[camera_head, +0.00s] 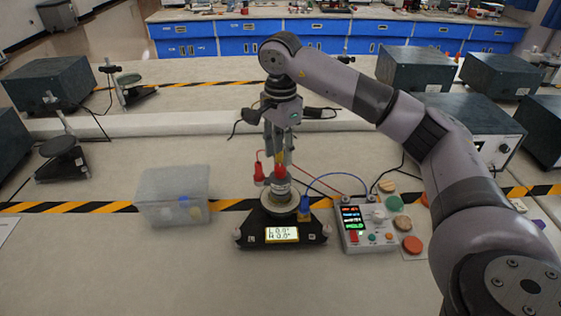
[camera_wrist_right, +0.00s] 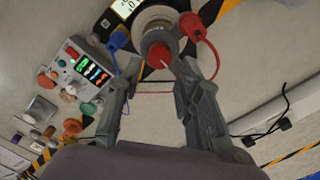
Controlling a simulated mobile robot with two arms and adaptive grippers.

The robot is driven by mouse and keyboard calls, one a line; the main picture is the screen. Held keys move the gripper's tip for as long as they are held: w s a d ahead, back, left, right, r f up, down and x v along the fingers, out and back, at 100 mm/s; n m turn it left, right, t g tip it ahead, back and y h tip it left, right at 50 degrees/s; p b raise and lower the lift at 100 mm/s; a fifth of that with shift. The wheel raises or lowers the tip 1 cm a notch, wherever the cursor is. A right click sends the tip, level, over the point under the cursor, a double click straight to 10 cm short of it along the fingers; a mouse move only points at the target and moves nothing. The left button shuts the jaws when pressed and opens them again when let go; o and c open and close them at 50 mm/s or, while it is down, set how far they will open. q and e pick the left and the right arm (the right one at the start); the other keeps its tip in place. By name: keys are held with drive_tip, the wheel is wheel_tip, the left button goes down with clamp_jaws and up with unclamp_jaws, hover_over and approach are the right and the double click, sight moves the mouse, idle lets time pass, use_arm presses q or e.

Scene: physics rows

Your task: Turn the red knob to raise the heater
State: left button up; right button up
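The red knob (camera_head: 280,170) tops a cylindrical heater unit on a black base with a lit display (camera_head: 282,234), near the middle of the head view. My right gripper (camera_head: 279,162) points straight down over the knob. In the right wrist view its fingers (camera_wrist_right: 159,66) are apart, one on each side of the knob, with gaps visible. I cannot tell whether the fingertips reach down beside it. My left gripper is not in view.
A control box (camera_head: 364,226) with a lit screen and small knobs stands to the right, joined by red and blue wires. Loose coloured discs (camera_head: 412,245) lie beside it. A translucent bin (camera_head: 172,190) stands to the left. The front of the table is clear.

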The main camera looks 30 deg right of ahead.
sight(281, 167)
wheel_tip(281, 167, up, 8)
drive_tip(key=shift+f, duration=0.25)
idle(0.5)
